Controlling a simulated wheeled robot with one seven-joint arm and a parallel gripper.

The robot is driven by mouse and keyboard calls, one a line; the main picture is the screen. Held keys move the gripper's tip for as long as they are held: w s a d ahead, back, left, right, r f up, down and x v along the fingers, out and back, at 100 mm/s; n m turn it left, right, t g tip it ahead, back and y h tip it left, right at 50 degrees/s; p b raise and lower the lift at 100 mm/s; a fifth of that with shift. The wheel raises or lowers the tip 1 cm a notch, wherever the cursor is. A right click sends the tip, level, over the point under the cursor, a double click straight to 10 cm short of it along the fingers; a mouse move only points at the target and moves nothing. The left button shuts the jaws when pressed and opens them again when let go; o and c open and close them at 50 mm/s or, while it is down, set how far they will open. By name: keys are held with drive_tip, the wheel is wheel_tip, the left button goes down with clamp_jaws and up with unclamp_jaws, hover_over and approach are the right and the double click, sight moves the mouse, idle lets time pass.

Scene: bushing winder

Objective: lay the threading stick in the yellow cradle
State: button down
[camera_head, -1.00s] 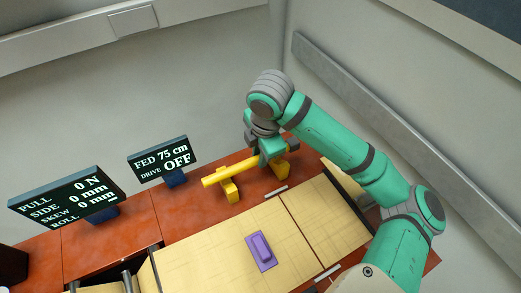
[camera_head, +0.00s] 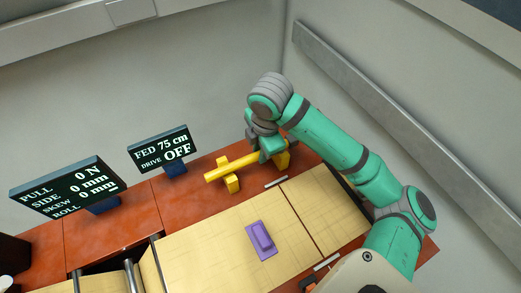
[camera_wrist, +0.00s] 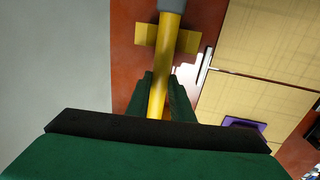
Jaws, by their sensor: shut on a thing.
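The yellow threading stick (camera_head: 217,174) lies slantwise above the red-brown bench in the head view. My gripper (camera_head: 268,152) is shut on it near its right part. In the wrist view the stick (camera_wrist: 157,95) runs between the two fingers of my gripper (camera_wrist: 160,100), and its far end carries a grey piece. The yellow cradle (camera_head: 232,186) has one support under the stick's left part and another (camera_head: 283,160) by my gripper. In the wrist view one cradle support (camera_wrist: 185,41) lies across and beneath the stick. I cannot tell whether the stick touches the supports.
A purple block with a handle (camera_head: 262,241) lies on the pale panels (camera_head: 200,254) in front. Two dark display screens (camera_head: 160,149) (camera_head: 68,191) stand at the back left. A grey wall rises close behind the bench. A silver bar (camera_head: 276,181) lies near the cradle.

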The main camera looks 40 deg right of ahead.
drive_tip(key=shift+f, duration=0.35)
idle(0.3)
drive_tip(key=c, duration=1.5)
unclamp_jaws()
drive_tip(key=r, duration=0.3)
drive_tip(key=s+r, duration=0.1)
drive_tip(key=r, duration=0.6)
drive_tip(key=shift+s+a+r, duration=0.2)
drive_tip(key=shift+s+r, duration=0.1)
drive_tip(key=shift+s, duration=0.05)
drive_tip(key=shift+s, duration=0.1)
